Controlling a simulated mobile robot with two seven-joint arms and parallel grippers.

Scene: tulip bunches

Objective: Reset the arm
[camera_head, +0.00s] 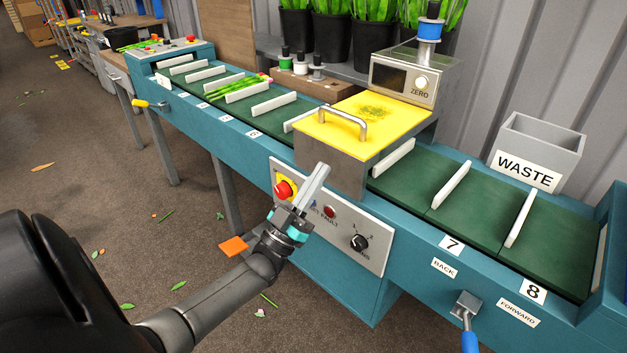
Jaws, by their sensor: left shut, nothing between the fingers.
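My left gripper (315,184) is shut and empty. Its arm comes in from the lower left, and its fingers point up in front of the control panel (340,235) of the teal conveyor machine (235,150). The fingertips are just below the front edge of the yellow-topped cover (385,112); I cannot tell whether they touch anything. The red stop button (285,189) is just left of the fingers, and part of the panel's labels is hidden behind the gripper. My right gripper is not in view.
Green tulip stems (226,86) lie on the belt at the upper left. White dividers split the green belt. A grey waste bin (540,150) stands behind the belt at the right. A blue-handled lever (467,310) sticks out at the lower right.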

